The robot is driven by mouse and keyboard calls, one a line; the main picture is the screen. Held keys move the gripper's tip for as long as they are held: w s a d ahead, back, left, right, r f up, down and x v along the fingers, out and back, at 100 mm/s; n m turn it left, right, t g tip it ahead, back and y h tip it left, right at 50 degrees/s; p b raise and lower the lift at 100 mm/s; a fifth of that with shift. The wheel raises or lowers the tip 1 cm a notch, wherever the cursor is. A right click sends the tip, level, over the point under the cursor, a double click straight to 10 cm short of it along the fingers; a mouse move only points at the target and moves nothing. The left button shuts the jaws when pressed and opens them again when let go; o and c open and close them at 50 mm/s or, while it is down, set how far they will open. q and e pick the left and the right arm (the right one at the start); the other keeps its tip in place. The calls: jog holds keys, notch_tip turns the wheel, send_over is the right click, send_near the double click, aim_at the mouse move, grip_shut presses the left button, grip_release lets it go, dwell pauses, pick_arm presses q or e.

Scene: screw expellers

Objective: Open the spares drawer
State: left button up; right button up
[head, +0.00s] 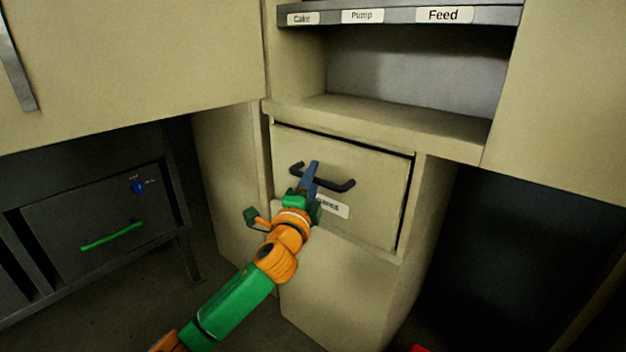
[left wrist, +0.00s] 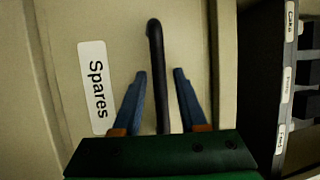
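The spares drawer (head: 375,170) is a beige front in the cabinet below the open shelf. A dark gap runs along its top and right edges; I cannot tell whether it is slightly out. Its black bar handle (head: 338,186) crosses the front, and a white label (left wrist: 95,88) reads "Spares" in the left wrist view. My left gripper (head: 311,172) is at the handle, with its blue fingers pointing at the drawer. In the left wrist view the handle (left wrist: 155,50) passes between the spread fingers, with space visible on both sides. My right gripper is not in view.
Above is an open shelf (head: 410,110) under a grey strip labelled Cake, Pump and Feed (head: 443,15). A dark unit with a green handle (head: 112,236) stands at the left. Beige panels overhang both sides. A dark recess (head: 520,260) lies at the right.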

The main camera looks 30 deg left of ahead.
pick_arm(q)
grip_shut()
dwell(1.2)
